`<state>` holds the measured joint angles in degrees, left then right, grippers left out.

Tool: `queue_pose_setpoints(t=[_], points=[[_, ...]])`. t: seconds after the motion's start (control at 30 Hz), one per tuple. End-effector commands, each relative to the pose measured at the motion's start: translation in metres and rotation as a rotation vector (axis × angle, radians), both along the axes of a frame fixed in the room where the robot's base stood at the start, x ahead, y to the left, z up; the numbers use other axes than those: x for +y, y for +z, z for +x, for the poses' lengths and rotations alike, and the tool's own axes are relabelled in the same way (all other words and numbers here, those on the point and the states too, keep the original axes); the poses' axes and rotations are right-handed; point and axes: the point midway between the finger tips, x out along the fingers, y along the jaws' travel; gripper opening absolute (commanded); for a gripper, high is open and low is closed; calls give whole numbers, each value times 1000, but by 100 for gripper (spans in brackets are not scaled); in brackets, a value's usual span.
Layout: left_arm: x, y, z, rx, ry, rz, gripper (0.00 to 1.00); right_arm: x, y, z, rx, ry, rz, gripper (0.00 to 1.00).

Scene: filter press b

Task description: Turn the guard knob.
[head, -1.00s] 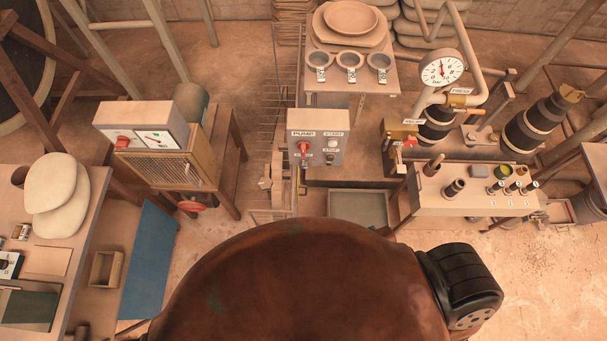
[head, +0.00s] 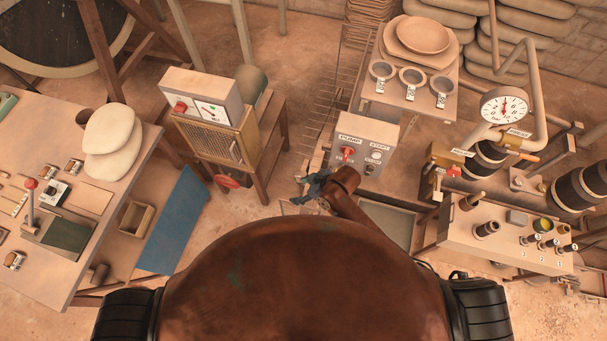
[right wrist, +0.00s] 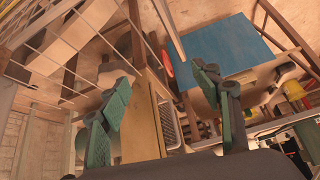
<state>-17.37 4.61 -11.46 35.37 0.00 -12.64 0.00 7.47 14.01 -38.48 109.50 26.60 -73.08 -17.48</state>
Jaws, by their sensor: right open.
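A cabinet with a slatted brass-coloured guard panel (head: 208,138) stands left of centre in the head view. A red round knob (head: 227,181) sits low at its front. A smaller red knob (head: 180,107) is on the gauge box above. I cannot tell for sure which is the guard knob. My right gripper (head: 314,186) is right of the cabinet, apart from both knobs, partly hidden by its own arm. In the right wrist view its green fingers (right wrist: 165,105) are spread with nothing between them; a red round part (right wrist: 168,64) shows beyond. My left gripper is not in view.
A pump switch box (head: 362,146) stands close to my right gripper. A wire rack (head: 330,95) is behind it. A blue panel (head: 172,225) leans beside the left table (head: 125,175). A bench with several bottle-like fittings (head: 470,240) stands at right. Floor between cabinet and pump box is open.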

Motion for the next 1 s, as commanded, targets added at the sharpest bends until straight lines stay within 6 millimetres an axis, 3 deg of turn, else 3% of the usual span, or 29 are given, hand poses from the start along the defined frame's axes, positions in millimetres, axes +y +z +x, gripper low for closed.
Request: queue_pose_setpoints(t=[0.03, 0.1, 0.2, 0.3, 0.47, 0.6, 0.8, 1.0], points=[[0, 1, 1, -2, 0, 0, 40, 24, 12, 6, -32, 111, -15, 58], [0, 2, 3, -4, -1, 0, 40, 54, 21, 5, -62, 262, -37, 58], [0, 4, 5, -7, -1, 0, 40, 82, 28, 1, -97, 473, -92, 58], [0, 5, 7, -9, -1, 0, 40, 93, 30, 0, -122, 662, -171, 58], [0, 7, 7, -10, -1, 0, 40, 77, 29, 14, -133, 908, -329, 58], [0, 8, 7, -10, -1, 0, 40, 44, 33, 38, -120, 1045, -466, 58], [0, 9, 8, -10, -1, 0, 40, 7, 45, 68, -98, 1128, -589, 58], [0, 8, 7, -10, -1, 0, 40, -4, 40, 75, -86, 1146, -618, 58]])
